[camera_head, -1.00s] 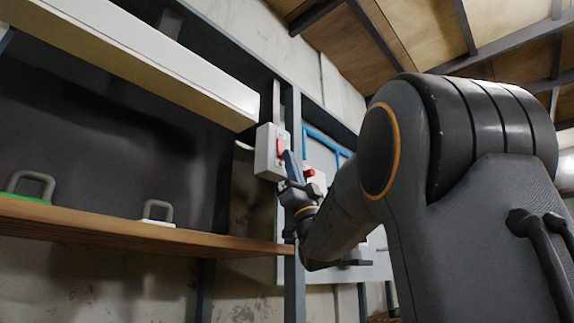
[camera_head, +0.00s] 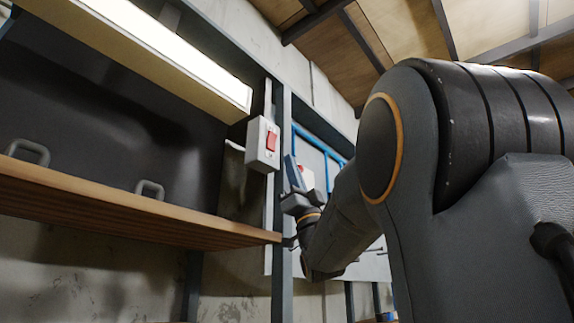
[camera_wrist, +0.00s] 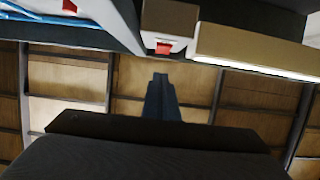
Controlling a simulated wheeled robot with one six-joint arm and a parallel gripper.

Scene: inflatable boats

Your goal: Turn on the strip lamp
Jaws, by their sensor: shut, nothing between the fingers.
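The strip lamp (camera_head: 165,50) runs along the upper left in the head view, and its side is glowing bright white. It also shows at the upper right in the wrist view (camera_wrist: 250,50). A grey switch box (camera_head: 257,145) with a red rocker (camera_head: 271,141) is fixed to the post by the lamp's right end. The red rocker also shows in the wrist view (camera_wrist: 163,48). My gripper (camera_head: 291,172) is shut and empty, to the right of and a little below the switch box, apart from it. Its shut fingers (camera_wrist: 160,80) point up toward the switch in the wrist view.
A wooden shelf (camera_head: 120,207) with two grey handle-shaped things (camera_head: 150,190) on it lies below the lamp. A grey upright post (camera_head: 282,220) stands beside the switch box.

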